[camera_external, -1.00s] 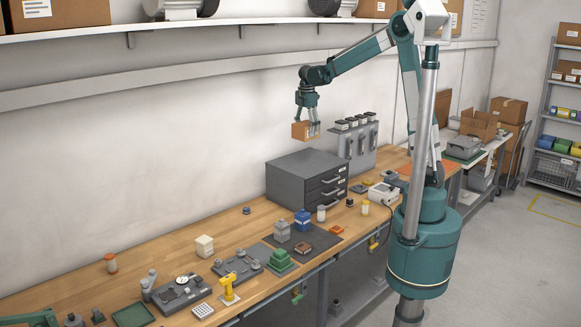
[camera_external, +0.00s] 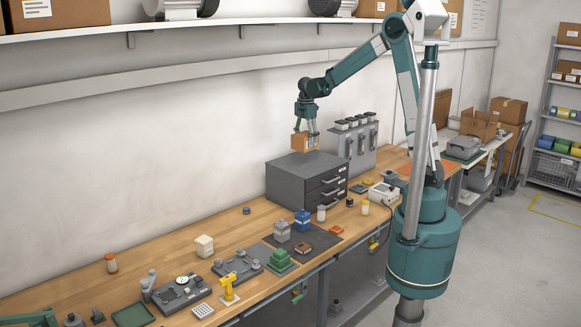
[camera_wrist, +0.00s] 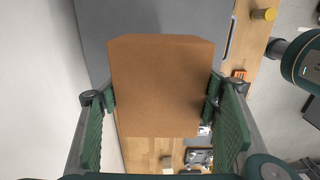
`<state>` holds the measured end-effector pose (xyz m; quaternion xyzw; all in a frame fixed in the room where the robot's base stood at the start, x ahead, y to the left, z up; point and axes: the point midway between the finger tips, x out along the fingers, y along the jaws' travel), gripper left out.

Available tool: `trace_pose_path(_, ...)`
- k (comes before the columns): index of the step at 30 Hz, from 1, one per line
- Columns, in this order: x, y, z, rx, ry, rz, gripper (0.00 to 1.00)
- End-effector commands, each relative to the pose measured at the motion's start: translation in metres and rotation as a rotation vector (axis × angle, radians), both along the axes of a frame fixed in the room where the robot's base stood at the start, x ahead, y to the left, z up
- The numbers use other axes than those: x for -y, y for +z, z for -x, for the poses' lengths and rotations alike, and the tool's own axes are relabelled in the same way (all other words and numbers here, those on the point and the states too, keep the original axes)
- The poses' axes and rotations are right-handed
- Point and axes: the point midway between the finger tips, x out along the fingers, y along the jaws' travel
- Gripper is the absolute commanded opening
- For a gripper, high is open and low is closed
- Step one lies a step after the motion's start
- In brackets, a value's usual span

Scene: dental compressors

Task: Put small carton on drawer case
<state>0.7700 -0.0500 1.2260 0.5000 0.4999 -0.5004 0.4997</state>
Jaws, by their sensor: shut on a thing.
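The small carton (camera_external: 303,142) is a brown cardboard box, held in my gripper (camera_external: 305,134). My gripper is shut on it, with a finger on each side. In the wrist view the carton (camera_wrist: 162,85) fills the middle, between the green finger pads of my gripper (camera_wrist: 165,120). The drawer case (camera_external: 300,168) is a dark grey cabinet with several drawers on the bench against the wall. The carton is above the case's top, close to it; I cannot tell whether they touch. The case's grey top (camera_wrist: 95,35) shows behind the carton in the wrist view.
A grey rack (camera_external: 357,145) with several dark-topped units stands right of the case. The wooden bench (camera_external: 235,222) has clear room left of the case. A shelf (camera_external: 180,28) runs along the wall above.

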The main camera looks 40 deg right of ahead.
Motion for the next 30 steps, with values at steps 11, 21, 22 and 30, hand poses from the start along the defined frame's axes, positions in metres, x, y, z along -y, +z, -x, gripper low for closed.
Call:
trace_pose_path(11, 0.000, -0.042, 0.000, 0.000, 0.000, 0.000, 0.46)
trace_pose_path(21, 0.000, -0.046, 0.000, 0.000, 0.000, 0.000, 0.46)
trace_pose_path(22, 0.000, -0.046, 0.000, 0.000, 0.000, 0.000, 0.46)
trace_pose_path(30, 0.000, -0.061, 0.000, 0.000, 0.000, 0.000, 0.46)
